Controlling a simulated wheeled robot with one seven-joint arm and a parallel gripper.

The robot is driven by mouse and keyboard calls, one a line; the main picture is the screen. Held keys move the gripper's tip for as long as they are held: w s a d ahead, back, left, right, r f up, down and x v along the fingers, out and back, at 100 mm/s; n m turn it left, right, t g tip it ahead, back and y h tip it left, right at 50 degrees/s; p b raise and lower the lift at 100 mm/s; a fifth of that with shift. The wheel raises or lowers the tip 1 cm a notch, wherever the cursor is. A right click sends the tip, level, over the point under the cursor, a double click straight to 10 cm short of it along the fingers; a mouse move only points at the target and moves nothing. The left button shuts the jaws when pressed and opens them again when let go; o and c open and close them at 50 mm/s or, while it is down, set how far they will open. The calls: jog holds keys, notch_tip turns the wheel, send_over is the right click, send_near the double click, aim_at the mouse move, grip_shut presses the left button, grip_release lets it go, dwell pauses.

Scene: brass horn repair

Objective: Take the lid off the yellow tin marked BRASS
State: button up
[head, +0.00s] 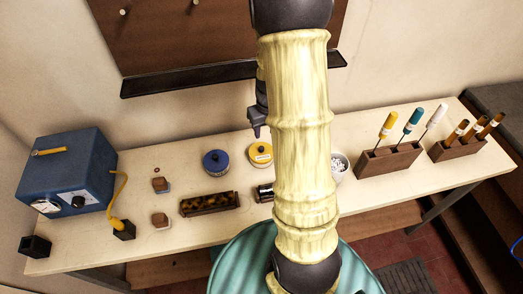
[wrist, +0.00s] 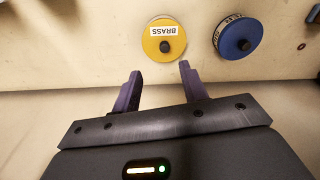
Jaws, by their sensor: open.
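The yellow tin (head: 260,154) stands on the workbench, its lid on, with a dark knob at the lid's centre. In the wrist view the yellow tin (wrist: 164,42) shows a white label reading BRASS, upside down. My gripper (wrist: 157,82) is open and empty, its two purple-grey fingers apart, with the tin beyond the fingertips and not between them. In the head view my gripper (head: 256,130) is partly hidden behind my arm and shows above and behind the tin.
A blue tin (head: 216,162) with a dark knob stands left of the yellow tin. A dark tray (head: 209,204) lies in front. A blue box (head: 68,172) stands at the left. Racks of tools (head: 390,160) stand at the right. A white bowl (head: 339,167) is partly behind my arm.

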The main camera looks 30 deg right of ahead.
send_over(261, 148)
jog(key=s, duration=0.1)
jog(key=f, duration=0.3)
jog(key=d+f, duration=0.1)
jog(key=f, duration=0.1)
jog(key=shift+s+p, duration=0.1)
jog(key=shift+p, duration=0.2)
jog(key=shift+a, duration=0.1)
jog(key=shift+a+f+p, duration=0.1)
jog(key=shift+f+p, duration=0.25)
jog(key=shift+f, duration=0.05)
jog(key=shift+w+a+f+p, duration=0.1)
jog(key=shift+w+f+p, duration=0.1)
jog(key=shift+f, duration=0.5)
jog(key=shift+w+a+f+p, duration=0.1)
jog(key=shift+w+f+p, duration=0.1)
jog(key=shift+f, duration=0.5)
jog(key=shift+w+f+p, duration=0.15)
jog(key=shift+f+p, duration=0.05)
jog(key=shift+f, duration=0.5)
grip_shut()
